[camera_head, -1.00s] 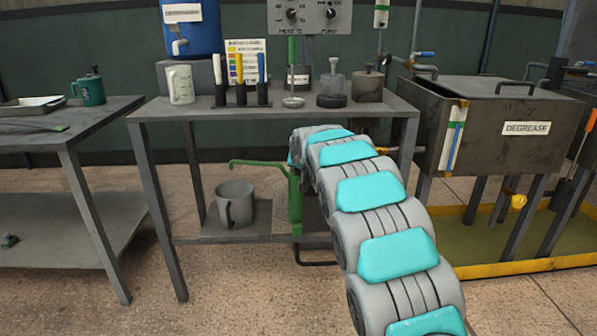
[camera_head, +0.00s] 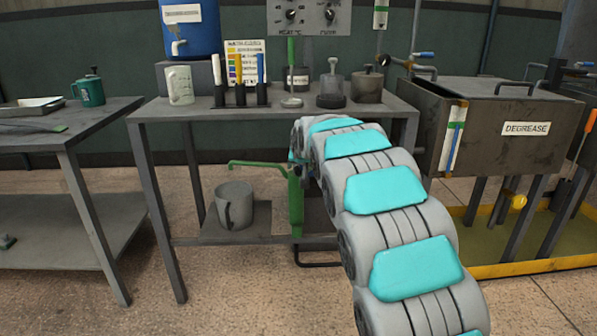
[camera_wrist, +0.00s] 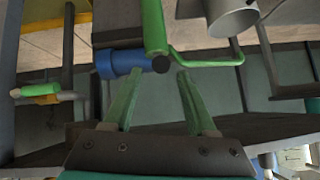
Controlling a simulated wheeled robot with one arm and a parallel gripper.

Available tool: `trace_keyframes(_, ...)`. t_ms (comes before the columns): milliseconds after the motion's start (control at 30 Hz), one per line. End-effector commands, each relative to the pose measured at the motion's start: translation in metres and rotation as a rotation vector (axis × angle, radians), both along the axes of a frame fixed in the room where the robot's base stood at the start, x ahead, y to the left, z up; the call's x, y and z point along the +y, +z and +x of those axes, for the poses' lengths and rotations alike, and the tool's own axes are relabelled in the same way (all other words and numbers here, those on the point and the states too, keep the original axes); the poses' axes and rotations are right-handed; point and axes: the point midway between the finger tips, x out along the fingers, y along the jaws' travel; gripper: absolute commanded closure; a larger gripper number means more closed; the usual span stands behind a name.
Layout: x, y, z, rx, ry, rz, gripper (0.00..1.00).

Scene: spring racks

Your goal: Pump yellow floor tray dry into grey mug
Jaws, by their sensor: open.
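The grey mug (camera_head: 234,204) stands upright on the lower shelf of the middle bench, and part of it shows in the wrist view (camera_wrist: 220,14). A green pump (camera_head: 296,200) stands right of it, its spout (camera_head: 255,163) reaching left above the mug. The yellow floor tray (camera_head: 520,268) holds murky liquid under the degrease tank. In the wrist view my gripper (camera_wrist: 159,73) is open, its green fingers near a blue cylinder (camera_wrist: 122,62) with a dark round end. I cannot tell whether they touch. My arm hides the gripper in the head view.
Floor is clear in front of the bench.

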Motion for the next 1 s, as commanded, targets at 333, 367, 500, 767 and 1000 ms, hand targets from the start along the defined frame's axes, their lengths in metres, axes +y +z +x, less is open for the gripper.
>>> trace_keyframes(333,-0.002,0.018,-0.022,0.001,0.001,-0.001,0.43)
trace_keyframes(367,-0.002,0.018,-0.022,0.001,0.001,-0.001,0.43)
trace_keyframes(500,-0.002,0.018,-0.022,0.002,0.001,-0.001,0.43)
trace_keyframes(767,-0.002,0.018,-0.021,0.001,0.001,-0.001,0.43)
trace_keyframes(1000,-0.002,0.018,-0.021,0.001,0.001,-0.001,0.43)
